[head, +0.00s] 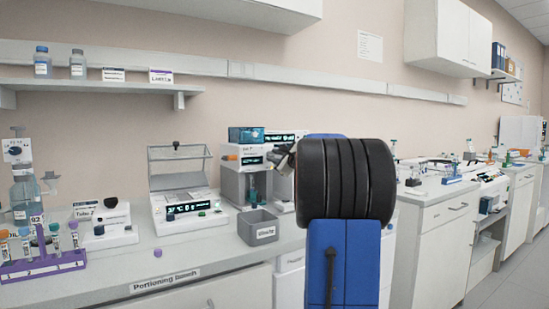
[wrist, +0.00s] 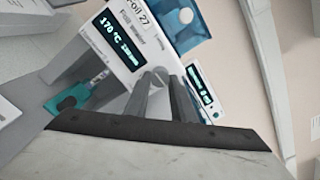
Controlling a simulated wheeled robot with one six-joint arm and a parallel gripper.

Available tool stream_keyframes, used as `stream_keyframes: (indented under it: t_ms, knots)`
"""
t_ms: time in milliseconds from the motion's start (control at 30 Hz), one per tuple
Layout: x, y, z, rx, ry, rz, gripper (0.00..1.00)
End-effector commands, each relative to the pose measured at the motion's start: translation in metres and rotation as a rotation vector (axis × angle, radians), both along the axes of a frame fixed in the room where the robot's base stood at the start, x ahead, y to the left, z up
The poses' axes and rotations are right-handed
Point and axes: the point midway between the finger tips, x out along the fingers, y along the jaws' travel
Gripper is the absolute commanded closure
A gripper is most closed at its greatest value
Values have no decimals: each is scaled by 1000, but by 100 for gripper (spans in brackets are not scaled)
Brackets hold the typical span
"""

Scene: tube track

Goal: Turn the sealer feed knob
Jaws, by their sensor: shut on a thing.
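The foil sealer (head: 231,178) is a white and grey machine on the bench with a small lit display. In the wrist view its white front panel (wrist: 128,42) shows 170 °C. My gripper (head: 277,157) is at the right part of the sealer's front. In the wrist view the two grey fingers of my gripper (wrist: 159,84) are shut on a pale round knob (wrist: 161,77) on the panel. The fingers hide part of the knob, so its turn angle cannot be read. In the head view the knob is hidden.
A grey bin (head: 258,228) stands in front of the sealer. A heater with a raised clear shelf (head: 183,200) is to its left. A purple tube rack (head: 42,265) is at the far left.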

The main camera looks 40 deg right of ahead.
Motion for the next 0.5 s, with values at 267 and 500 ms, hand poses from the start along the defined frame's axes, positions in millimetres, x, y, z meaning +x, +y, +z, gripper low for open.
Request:
stream_keyframes:
  t_ms: [267, 500]
  knots:
    - [0, -1, -3, 47, -8, -1, 100]
    - [0, -1, -3, 51, -8, -2, 100]
